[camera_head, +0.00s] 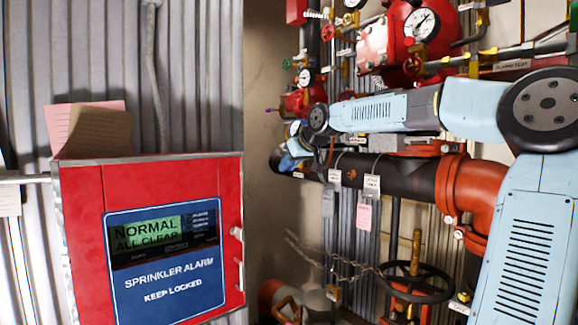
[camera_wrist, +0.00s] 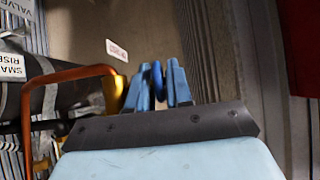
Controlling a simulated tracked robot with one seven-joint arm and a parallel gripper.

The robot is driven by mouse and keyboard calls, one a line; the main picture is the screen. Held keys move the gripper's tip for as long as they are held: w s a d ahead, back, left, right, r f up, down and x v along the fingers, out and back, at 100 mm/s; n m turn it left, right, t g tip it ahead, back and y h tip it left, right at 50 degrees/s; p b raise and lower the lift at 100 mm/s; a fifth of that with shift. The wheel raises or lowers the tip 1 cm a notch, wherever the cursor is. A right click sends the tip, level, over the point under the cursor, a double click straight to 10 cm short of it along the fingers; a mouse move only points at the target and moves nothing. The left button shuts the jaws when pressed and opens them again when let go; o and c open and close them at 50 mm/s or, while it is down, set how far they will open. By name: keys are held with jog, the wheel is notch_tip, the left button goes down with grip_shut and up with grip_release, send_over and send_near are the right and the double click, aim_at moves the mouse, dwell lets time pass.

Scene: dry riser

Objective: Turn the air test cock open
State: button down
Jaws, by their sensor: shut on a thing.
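In the wrist view my gripper (camera_wrist: 160,85) has its two light blue fingers closed on a darker blue handle (camera_wrist: 157,73), seen nearly edge-on between them. I take this handle for the air test cock's, but no label on it can be read. The cock's body and the handle's turn angle are hidden. In the head view my gripper (camera_head: 293,157) is small, at the left end of the black horizontal pipe (camera_head: 400,178), below a small gauge. The handle cannot be made out clearly there.
In the wrist view an orange bar with a yellow end (camera_wrist: 113,92) is close left of the fingers. A white tag (camera_wrist: 117,50) lies beyond. In the head view the red alarm panel (camera_head: 80,220) reads normal. Red valves and gauges (camera_head: 422,24) crowd above the pipe; a black handwheel (camera_head: 415,283) is below.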

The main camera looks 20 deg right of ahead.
jog(key=shift+r, duration=0.1)
jog(key=c, duration=1.4)
grip_release()
jog(key=shift+w, duration=0.15)
jog(key=shift+d, duration=0.1)
jog(key=v, duration=1.3)
jog(key=shift+s, duration=0.35)
jog(key=shift+d, duration=0.1)
